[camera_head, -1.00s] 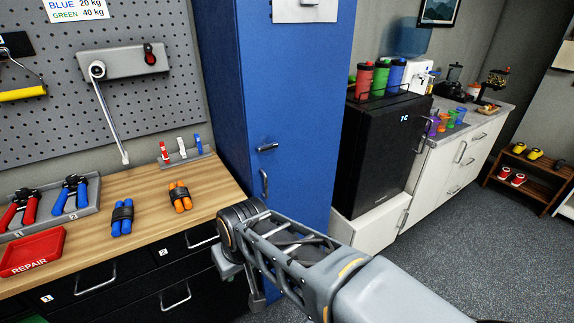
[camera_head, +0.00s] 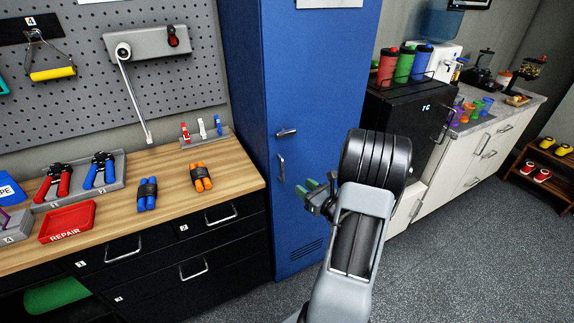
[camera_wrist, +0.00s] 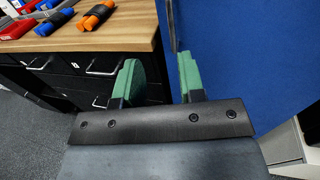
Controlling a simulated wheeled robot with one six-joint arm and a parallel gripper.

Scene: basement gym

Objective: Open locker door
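The tall blue locker (camera_head: 318,75) stands in the middle of the head view, right of the workbench. Its door looks shut. Two metal handles show on it: a lever handle (camera_head: 286,133) and, just below, a vertical pull handle (camera_head: 281,168). My gripper (camera_head: 315,190) has green fingers and is in front of the locker, low and right of the pull handle. In the wrist view my gripper (camera_wrist: 160,82) is open, its fingers apart with nothing between them.
A wooden workbench (camera_head: 110,185) with black drawers (camera_head: 205,240) stands left of the locker. It carries hand grips, a red repair tray (camera_head: 67,222) and dumbbell-like rolls. A black mini fridge (camera_head: 395,115) and white cabinets (camera_head: 450,165) stand right. Grey floor (camera_head: 470,260) is open in front.

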